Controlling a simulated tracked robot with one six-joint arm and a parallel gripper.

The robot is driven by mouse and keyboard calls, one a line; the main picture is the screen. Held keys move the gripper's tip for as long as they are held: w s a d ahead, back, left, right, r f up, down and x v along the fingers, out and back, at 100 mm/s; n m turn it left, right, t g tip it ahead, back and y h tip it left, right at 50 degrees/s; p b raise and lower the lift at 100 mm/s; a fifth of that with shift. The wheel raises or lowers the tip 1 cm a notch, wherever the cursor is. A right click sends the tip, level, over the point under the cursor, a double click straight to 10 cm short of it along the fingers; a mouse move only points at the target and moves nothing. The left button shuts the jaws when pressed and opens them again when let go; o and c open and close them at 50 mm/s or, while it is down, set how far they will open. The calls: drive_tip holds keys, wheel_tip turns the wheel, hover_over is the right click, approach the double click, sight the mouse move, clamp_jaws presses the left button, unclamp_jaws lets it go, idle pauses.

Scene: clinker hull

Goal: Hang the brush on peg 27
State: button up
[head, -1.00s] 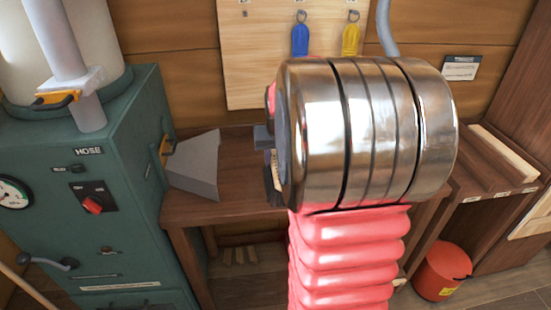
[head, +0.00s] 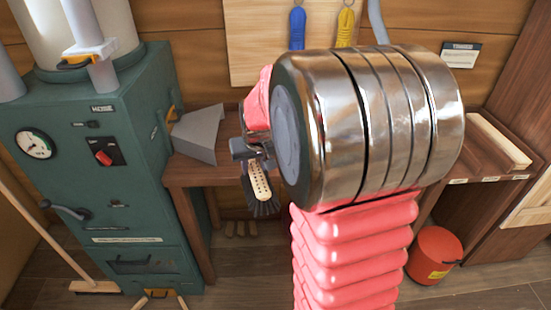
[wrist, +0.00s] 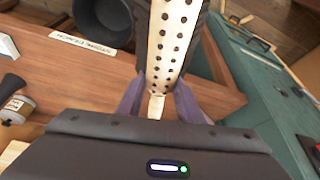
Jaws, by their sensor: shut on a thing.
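The brush (head: 260,183) has a cream back with dark dots and dark bristles. My gripper (head: 254,153) is shut on its narrow end, and the brush hangs tilted below the jaws in the head view. In the wrist view the brush (wrist: 172,40) points away between the purple fingers of my gripper (wrist: 158,100). A pale wooden board (head: 265,45) on the back wall holds a blue item (head: 297,27) and a yellow item (head: 345,27). Their hooks are at or above the picture's top edge. I cannot read any peg number, so peg 27 cannot be picked out.
A green machine (head: 95,170) marked HOSE stands at the left, with a grey chute (head: 197,133) beside it. A wooden bench (head: 190,172) runs behind my arm. A red bucket (head: 435,255) stands on the floor at right. A dark round container (wrist: 103,18) shows in the wrist view.

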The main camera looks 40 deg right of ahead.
drive_tip(key=w+a+f+n, duration=0.2)
drive_tip(key=a+f, duration=0.1)
drive_tip(key=a, duration=0.7)
drive_tip(key=w+a+f+n+y, duration=0.1)
drive_tip(key=w+a+f+n, duration=0.1)
drive_tip(key=a, duration=0.8)
drive_tip(key=shift+w+a+f+y, duration=0.3)
drive_tip(key=shift+w+a+f, duration=0.05)
drive_tip(key=shift+f, duration=0.25)
